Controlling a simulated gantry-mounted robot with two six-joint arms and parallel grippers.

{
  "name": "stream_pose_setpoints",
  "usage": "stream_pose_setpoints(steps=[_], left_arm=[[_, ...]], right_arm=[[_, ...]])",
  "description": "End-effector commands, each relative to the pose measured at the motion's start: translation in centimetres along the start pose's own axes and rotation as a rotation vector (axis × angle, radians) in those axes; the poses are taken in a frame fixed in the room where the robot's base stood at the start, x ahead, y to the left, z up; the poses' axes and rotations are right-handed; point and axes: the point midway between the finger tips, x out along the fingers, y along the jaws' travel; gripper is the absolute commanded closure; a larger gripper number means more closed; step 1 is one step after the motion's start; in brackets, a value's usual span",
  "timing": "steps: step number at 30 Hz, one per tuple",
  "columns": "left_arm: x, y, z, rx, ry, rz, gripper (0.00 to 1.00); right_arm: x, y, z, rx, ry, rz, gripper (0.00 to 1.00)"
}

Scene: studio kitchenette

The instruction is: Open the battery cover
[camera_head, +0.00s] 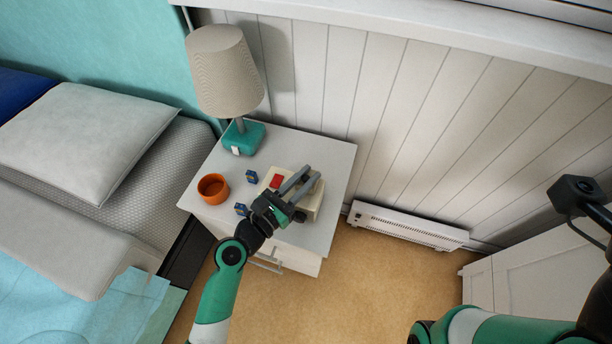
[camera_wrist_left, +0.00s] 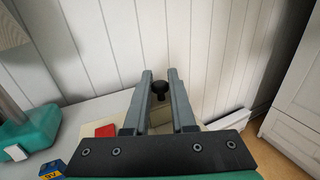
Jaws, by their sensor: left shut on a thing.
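A cream box-shaped device (camera_head: 312,206) with a red patch (camera_head: 276,181) lies on the nightstand (camera_head: 330,155). The device also shows partly in the left wrist view, where its red patch (camera_wrist_left: 105,131) is left of the fingers. My left gripper (camera_head: 312,173) is over the device and hides much of it. In the left wrist view my left gripper (camera_wrist_left: 160,80) is shut on a small black knob (camera_wrist_left: 160,88), its fingers on either side of it. I cannot make out the battery cover's edges. My right gripper is not in view.
Two small blue blocks, perhaps batteries (camera_head: 252,176), lie left of the device. An orange cup (camera_head: 213,188) and a lamp (camera_head: 225,75) with a teal base stand on the nightstand. The panelled wall (camera_head: 340,75) is close behind. The bed (camera_head: 105,205) is at left.

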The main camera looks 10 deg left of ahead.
Motion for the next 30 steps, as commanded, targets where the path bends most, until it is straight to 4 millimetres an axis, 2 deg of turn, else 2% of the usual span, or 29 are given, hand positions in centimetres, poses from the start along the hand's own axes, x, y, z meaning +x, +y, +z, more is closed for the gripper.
stream_pose_setpoints(steps=[25,30], left_arm=[[0.0,0.01,0.01,0.0,0.001,0.0,1.0],[0.07,0.04,0.44,-0.006,0.015,0.0,1.0]], right_arm=[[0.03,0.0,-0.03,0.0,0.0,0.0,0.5],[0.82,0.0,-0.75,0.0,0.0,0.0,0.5]])
